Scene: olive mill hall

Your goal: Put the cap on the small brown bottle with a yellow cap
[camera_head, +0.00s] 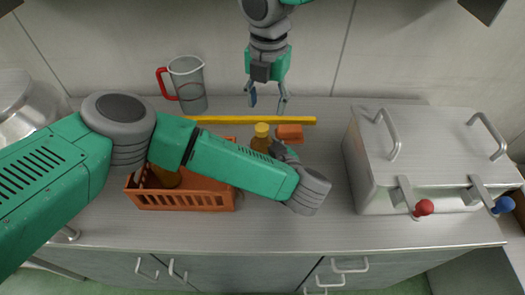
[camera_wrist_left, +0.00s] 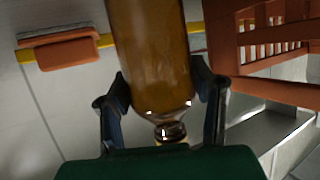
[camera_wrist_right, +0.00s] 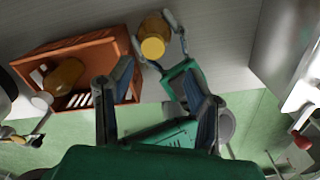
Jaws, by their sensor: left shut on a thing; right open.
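The small brown bottle (camera_head: 261,143) stands on the counter with a yellow cap (camera_head: 262,129) at its top. In the right wrist view the cap (camera_wrist_right: 153,48) shows from above as a round disc over the bottle. I cannot tell whether it is seated fully. My left gripper (camera_head: 272,148) is shut on the bottle, with a finger on each side of its brown body (camera_wrist_left: 152,50) in the left wrist view. My forearm hides part of the counter in the head view. My right gripper (camera_head: 267,102) is open and empty, behind and above the bottle.
An orange crate (camera_head: 186,203) with brown bottle shapes inside stands left of the bottle, partly behind my left arm. An orange block (camera_head: 290,132) and yellow strip (camera_head: 250,120) lie behind. A clear jug (camera_head: 188,85) stands at back left; a metal box (camera_head: 430,145) stands right.

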